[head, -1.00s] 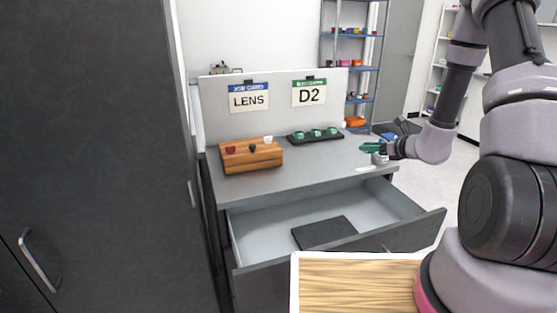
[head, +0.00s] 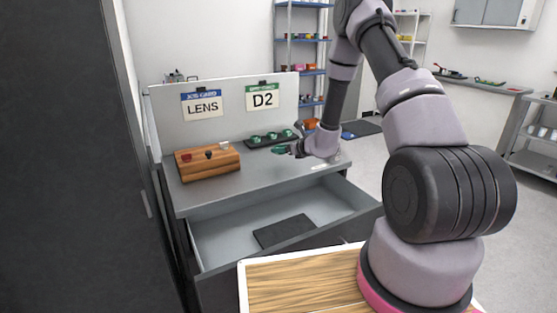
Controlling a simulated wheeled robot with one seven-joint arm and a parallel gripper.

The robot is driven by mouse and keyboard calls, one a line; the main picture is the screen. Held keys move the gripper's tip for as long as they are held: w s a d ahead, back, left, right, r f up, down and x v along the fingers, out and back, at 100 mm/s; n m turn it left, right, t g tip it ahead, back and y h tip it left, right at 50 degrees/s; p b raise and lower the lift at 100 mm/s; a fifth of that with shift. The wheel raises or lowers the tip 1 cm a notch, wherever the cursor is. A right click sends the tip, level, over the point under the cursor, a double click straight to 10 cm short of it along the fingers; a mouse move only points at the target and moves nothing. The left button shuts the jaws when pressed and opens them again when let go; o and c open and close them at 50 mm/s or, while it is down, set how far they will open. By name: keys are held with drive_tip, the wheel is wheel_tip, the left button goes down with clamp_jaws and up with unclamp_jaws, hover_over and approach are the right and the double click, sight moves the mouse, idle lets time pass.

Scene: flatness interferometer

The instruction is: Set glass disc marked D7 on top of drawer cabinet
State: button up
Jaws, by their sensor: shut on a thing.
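My gripper (head: 291,151) is shut on a small green disc (head: 280,149). It holds the disc above the right part of the grey drawer cabinet's top (head: 240,178), in front of a dark tray. Any mark on the disc is too small to read. The gap between the disc and the top is hard to judge. The cabinet's top drawer (head: 345,194) is pulled open, with a dark mat (head: 285,231) inside.
A dark tray (head: 253,148) with several green pieces and a wooden block (head: 207,173) with small knobs stand on the cabinet top. Cards "LENS" (head: 202,106) and "D2" (head: 262,100) hang on the back panel. A tall dark cabinet (head: 60,160) fills the left.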

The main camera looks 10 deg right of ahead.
sight(282, 164)
drive_tip(key=shift+f, duration=2.15)
drive_tip(key=o, duration=1.4)
drive_tip(key=shift+f, duration=0.15)
drive_tip(key=shift+c, duration=0.2)
